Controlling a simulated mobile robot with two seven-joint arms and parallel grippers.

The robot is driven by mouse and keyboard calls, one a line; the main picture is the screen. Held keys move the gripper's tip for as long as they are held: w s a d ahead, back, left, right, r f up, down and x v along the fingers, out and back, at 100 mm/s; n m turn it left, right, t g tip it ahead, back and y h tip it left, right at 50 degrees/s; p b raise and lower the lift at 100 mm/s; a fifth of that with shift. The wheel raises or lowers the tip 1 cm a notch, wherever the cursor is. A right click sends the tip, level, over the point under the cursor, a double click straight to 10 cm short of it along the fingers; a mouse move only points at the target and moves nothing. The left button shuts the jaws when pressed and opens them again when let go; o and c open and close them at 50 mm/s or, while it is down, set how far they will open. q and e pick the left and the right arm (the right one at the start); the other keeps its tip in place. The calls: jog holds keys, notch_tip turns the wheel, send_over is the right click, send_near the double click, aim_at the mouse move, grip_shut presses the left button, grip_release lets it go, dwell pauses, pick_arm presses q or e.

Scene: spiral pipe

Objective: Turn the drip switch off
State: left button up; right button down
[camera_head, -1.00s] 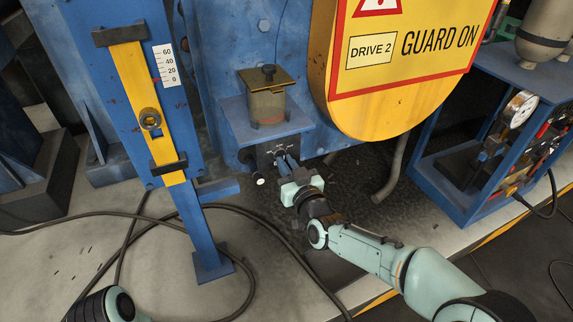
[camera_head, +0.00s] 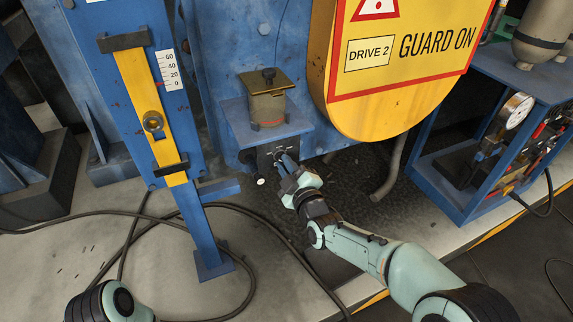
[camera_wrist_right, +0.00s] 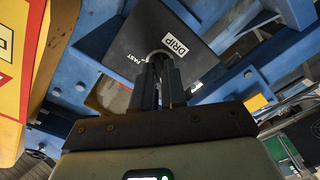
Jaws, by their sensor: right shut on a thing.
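The black drip switch panel (camera_head: 268,154) is under the blue shelf below the oil reservoir. In the right wrist view, the panel (camera_wrist_right: 128,42) shows the labels DRIP and FAST and looks tilted. My right gripper (camera_head: 283,160) reaches up to the panel. Its two dark fingers (camera_wrist_right: 158,72) are shut on the drip switch at the panel's face. The fingers mostly hide the switch, so its setting cannot be read. My left gripper is out of view; only part of my left arm shows at the bottom left.
The reservoir (camera_head: 267,106) stands on the blue shelf (camera_head: 238,122) above my right gripper. A yellow drive guard (camera_head: 385,100) hangs close on the right. A blue post with a yellow slide (camera_head: 140,95) stands left. Black cables (camera_head: 225,208) lie on the floor.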

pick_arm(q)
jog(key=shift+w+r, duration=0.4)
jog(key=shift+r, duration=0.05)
pick_arm(e)
jog(key=shift+n, duration=1)
jog(key=c, duration=1.2)
grip_release()
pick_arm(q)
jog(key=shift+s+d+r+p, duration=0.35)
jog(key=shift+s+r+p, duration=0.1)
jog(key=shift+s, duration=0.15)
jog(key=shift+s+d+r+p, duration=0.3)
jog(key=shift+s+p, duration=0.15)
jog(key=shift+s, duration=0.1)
pick_arm(e)
jog(key=v, duration=1.3)
jog(key=shift+s, duration=0.15)
